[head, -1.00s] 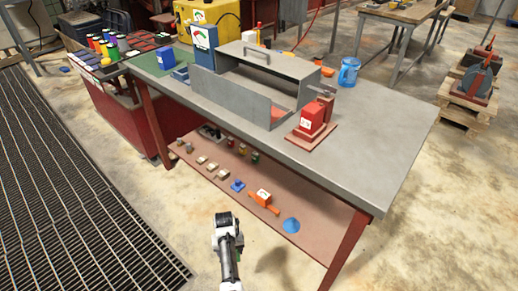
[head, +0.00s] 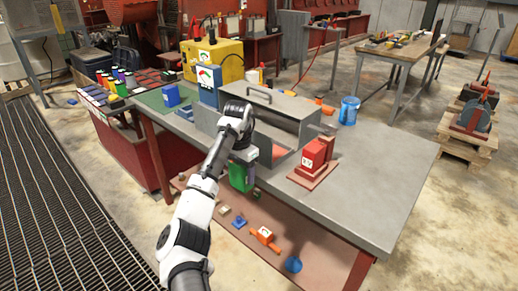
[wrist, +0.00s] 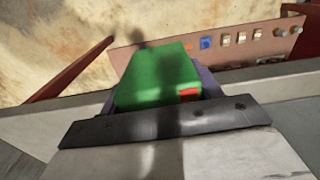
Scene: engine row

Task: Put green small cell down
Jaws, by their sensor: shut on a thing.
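The green small cell (head: 240,177) is a green block held in my gripper (head: 247,160), in front of the near edge of the grey workbench (head: 360,209). In the wrist view the cell (wrist: 160,75) fills the middle, with a small red patch at its lower right corner. My gripper is shut on it, and the dark finger edge (wrist: 165,122) crosses below it. The cell is clear of the lower shelf in the wrist view, but its exact height is hard to tell.
A grey box with a handle (head: 290,105) stands on the bench, with a red device (head: 314,155) to its right. A blue jug (head: 349,110) stands behind. The bench's right end is bare. The lower shelf (head: 265,262) holds several small blocks and an orange item (head: 266,238).

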